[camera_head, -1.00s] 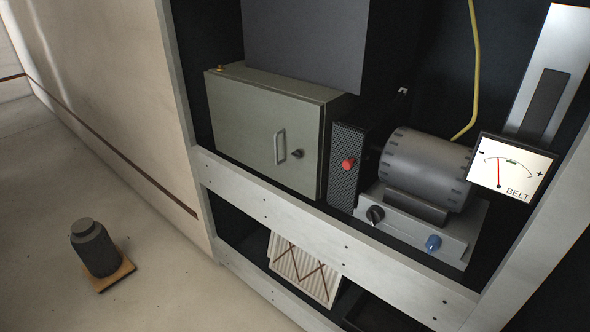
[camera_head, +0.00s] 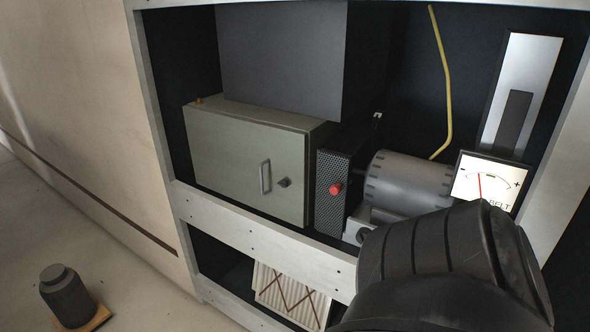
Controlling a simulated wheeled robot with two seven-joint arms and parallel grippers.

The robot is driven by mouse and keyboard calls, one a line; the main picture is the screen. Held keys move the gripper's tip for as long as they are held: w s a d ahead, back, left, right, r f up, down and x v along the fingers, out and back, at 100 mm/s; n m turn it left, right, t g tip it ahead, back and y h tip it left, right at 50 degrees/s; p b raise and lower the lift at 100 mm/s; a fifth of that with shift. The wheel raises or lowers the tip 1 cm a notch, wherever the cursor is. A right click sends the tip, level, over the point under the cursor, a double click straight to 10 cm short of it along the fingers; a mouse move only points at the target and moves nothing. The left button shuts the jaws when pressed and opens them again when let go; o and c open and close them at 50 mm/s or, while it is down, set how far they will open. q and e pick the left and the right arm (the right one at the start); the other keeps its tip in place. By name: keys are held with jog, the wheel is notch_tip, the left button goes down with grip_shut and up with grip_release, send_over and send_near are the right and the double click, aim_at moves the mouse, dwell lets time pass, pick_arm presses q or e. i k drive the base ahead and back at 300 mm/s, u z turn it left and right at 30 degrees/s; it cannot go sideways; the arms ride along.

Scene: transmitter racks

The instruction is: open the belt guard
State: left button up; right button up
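The belt guard looks to be the narrow black perforated panel (camera_head: 328,195) with a red knob (camera_head: 335,189) on its face. It stands upright and looks shut, between the grey-green cabinet and the grey motor (camera_head: 405,180) on the rack shelf. A black ribbed part of my own arm fills the lower right, in front of the motor's base and the lower edge of the belt meter (camera_head: 490,181). No gripper fingers show in the view. The meter's red needle stands left of its middle mark.
The grey-green cabinet (camera_head: 245,160) with a handle and lock is closed at left. A pale rack rail (camera_head: 255,236) runs below the shelf front. A pleated filter panel (camera_head: 290,296) sits in the lower bay. A dark canister (camera_head: 66,297) stands on the floor at lower left.

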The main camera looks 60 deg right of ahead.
aim_at(334, 168)
jog(key=i, duration=1.1)
jog(key=z, duration=2.1)
